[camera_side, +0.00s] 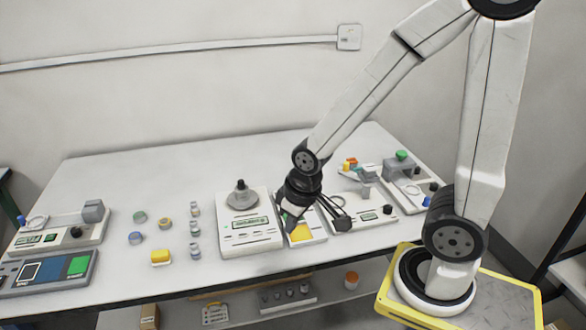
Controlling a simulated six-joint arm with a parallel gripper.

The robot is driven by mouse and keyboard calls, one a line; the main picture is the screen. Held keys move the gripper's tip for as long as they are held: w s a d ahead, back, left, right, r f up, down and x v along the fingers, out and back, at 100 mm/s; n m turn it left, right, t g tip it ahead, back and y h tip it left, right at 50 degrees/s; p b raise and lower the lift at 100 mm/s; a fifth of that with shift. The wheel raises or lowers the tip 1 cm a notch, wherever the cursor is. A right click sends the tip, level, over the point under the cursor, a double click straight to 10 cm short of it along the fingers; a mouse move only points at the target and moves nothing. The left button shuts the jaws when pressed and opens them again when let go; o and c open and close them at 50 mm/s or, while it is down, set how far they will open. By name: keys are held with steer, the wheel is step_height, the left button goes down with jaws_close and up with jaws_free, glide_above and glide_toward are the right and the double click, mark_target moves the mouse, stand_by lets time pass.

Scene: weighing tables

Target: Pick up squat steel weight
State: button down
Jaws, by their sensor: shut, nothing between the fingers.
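A squat grey, steel-looking piece with a dark knob (240,194) stands upright on the white scale (249,237) near the middle of the table; I cannot tell for certain that it is the squat steel weight. My gripper (287,221) is to the right of it, pointing down over the scale's right side and a yellow-topped device (301,234). It is shut and empty, apart from the grey piece. The fingertips are small and dark here, and whether they touch anything below is unclear.
More devices (362,215) crowd the right side. A blue-grey panel (50,272) is at the left. The table's back left is clear.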

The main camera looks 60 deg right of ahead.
stand_by(0.3)
jaws_free()
glide_above(241, 181)
steer(key=s, duration=0.1)
steer(key=shift+g, duration=0.4)
steer(key=f, duration=0.5)
steer(key=shift+s+a+f, duration=0.1)
steer(key=shift+a+f, duration=0.15)
steer(key=shift+f, duration=0.05)
steer(key=shift+w+d+f, duration=0.2)
steer(key=shift+w+d, duration=0.05)
steer(key=shift+d, duration=0.15)
steer(key=shift+w+f, duration=0.2)
steer(key=shift+f, duration=1.1)
steer(key=shift+f, duration=0.1)
